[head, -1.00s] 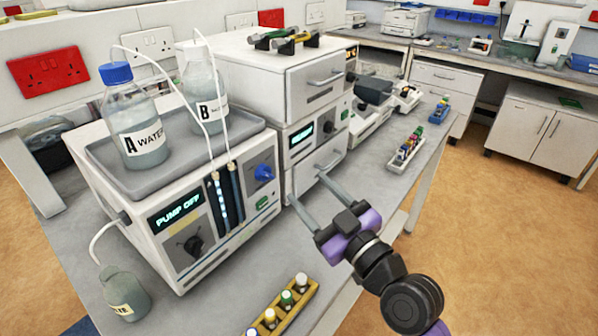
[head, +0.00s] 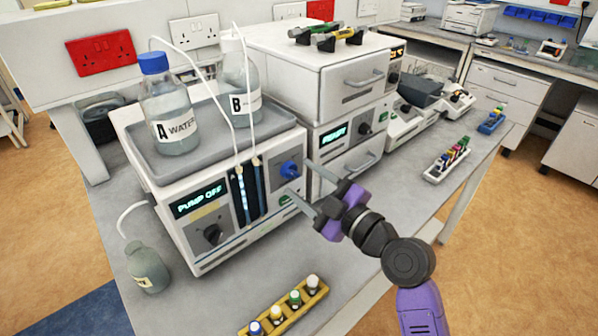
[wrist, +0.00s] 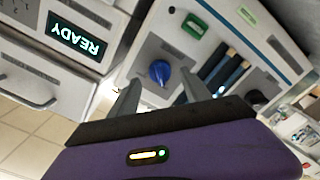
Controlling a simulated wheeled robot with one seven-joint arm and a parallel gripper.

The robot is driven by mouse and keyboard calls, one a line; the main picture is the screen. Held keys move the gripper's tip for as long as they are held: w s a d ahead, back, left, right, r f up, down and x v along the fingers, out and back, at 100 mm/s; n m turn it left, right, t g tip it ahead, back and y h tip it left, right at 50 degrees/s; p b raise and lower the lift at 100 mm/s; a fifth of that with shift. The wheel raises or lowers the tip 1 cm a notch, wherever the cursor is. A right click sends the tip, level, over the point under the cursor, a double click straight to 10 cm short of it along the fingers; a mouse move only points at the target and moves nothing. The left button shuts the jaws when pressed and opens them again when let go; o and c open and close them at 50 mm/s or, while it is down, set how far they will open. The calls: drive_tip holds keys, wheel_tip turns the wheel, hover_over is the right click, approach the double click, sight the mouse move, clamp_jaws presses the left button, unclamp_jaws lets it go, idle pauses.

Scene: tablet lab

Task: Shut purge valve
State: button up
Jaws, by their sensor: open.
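The purge valve appears to be the blue knob (head: 291,169) on the right of the front panel of the white pump unit (head: 228,220), whose display reads PUMP OFF. My gripper (head: 299,178) is open and empty, with its two fingers pointing at the knob from the front right. In the wrist view, the blue knob (wrist: 159,72) shows in the gap between the two fingertips of my gripper (wrist: 162,80), on a grey plate. I see no contact with the knob; how far the fingertips are from it is hard to tell.
Bottles A (head: 170,115) and B (head: 240,85) stand in the grey tray on the pump, with white tubes running down its front. A small bottle (head: 148,268) stands at the left. A yellow vial rack (head: 285,312) lies in front. White instruments (head: 335,85) stack close on the right.

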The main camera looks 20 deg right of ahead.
drive_tip(key=shift+x, duration=1.1)
clamp_jaws()
